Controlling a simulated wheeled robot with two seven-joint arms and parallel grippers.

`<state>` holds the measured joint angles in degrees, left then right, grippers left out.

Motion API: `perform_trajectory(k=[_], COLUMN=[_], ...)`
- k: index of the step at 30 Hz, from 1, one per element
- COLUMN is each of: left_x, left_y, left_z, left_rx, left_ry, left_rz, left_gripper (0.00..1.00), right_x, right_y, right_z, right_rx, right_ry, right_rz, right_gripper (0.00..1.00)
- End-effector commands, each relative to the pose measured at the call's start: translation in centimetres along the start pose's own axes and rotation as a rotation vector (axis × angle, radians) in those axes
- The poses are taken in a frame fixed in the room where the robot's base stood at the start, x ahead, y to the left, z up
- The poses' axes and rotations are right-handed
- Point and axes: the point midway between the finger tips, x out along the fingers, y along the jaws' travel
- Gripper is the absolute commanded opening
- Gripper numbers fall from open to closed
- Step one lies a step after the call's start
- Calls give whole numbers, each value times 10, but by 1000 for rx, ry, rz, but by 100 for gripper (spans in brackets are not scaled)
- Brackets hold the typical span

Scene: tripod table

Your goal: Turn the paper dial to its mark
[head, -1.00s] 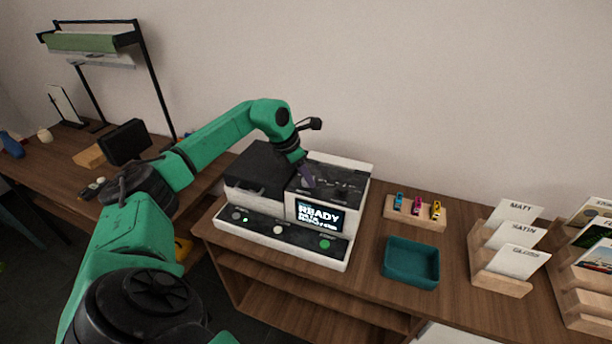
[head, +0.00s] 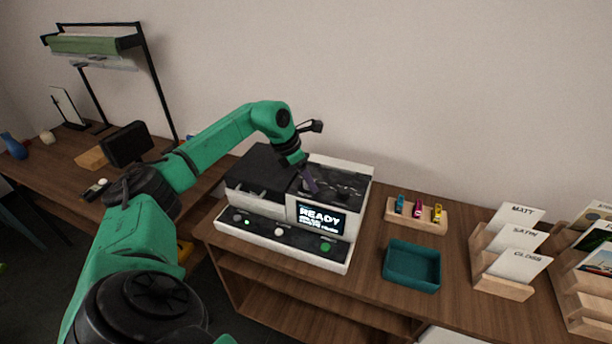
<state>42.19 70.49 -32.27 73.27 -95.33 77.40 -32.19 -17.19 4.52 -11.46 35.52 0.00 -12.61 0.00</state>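The printer (head: 228,233) is a white and black machine on the wooden table. Its lit screen (head: 320,217) reads READY, with smaller lines too blurred to read. Its front ledge has a small dark round control (head: 238,217), a pale round knob (head: 278,232) and a green button (head: 326,247). I cannot tell which part is the paper dial, and no mark is legible. My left gripper (head: 311,184) points down at the printer's dark top, just behind the screen. Its fingertips are small and dark against the dark top; contact and opening are unclear. My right gripper is out of view.
A teal tray (head: 412,283) lies right of the printer. Behind it a wooden block (head: 428,226) holds three small coloured items. Card holders labelled MATT, SATIN and GLOSS (head: 503,289) stand further right. A dark display (head: 126,144) stands at the left, behind my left arm.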

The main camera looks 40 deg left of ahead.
Motion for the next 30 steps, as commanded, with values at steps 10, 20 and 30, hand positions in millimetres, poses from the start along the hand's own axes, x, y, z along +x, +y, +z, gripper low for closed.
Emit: perform_trajectory(k=[10,20,30], left_x=[-66,-142,-146], left_y=[1,0,0], left_z=[0,0,0], left_rx=[1,0,0], left_ry=[-5,-2,-1], left_rz=[5,1,0], left_gripper=[70,70,70], right_x=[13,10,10], right_y=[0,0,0], right_z=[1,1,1], right_rx=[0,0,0], right_ry=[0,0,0], right_rz=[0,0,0], right_gripper=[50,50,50])
